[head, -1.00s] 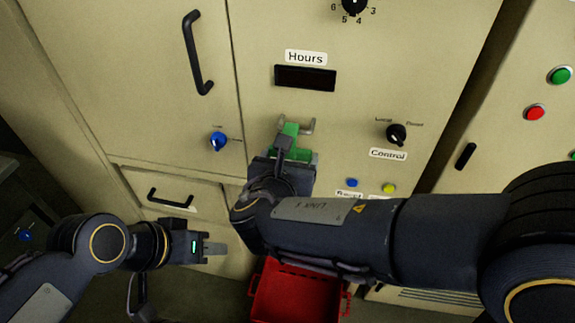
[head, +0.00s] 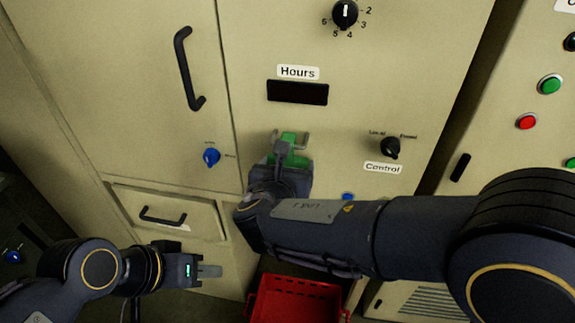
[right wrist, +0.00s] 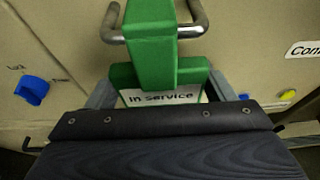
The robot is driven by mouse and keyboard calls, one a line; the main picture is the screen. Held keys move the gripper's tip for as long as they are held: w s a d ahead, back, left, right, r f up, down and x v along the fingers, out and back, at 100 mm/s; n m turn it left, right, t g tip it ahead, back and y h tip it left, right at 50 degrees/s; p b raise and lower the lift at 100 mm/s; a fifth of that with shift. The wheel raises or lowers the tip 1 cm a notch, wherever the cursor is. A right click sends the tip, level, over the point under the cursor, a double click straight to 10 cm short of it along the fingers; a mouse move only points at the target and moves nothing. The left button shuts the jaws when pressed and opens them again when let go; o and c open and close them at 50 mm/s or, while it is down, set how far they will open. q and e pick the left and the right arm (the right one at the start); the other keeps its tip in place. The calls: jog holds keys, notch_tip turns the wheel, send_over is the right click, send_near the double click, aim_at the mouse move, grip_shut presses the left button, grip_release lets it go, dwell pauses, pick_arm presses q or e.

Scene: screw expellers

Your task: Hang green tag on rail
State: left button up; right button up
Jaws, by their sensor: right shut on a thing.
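The green tag (head: 290,150) is at the cabinet front, below the "Hours" display, at a metal rail (head: 303,140). In the right wrist view the green tag (right wrist: 152,50) bears a label reading "In service", and its upper part overlaps the metal rail (right wrist: 190,30). I cannot tell whether it is hooked over the rail or only in front of it. My right gripper (head: 287,165) is shut on the tag's lower part; the fingers (right wrist: 160,95) show at both sides of it. My left gripper (head: 208,271) is low at the left, away from the tag, its finger opening unclear.
A red crate (head: 297,283) stands on the floor below. A black control knob (head: 390,148) is right of the rail and a blue knob (head: 211,156) is left of it. A drawer handle (head: 163,216) is near my left gripper.

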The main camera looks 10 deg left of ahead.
jog(key=o, duration=1)
jog(key=shift+o, duration=0.2)
jog(key=shift+s, duration=0.1)
jog(key=v, duration=0.7)
jog(key=shift+s+r, duration=0.15)
jog(key=shift+s, duration=0.15)
jog(key=shift+s, duration=0.1)
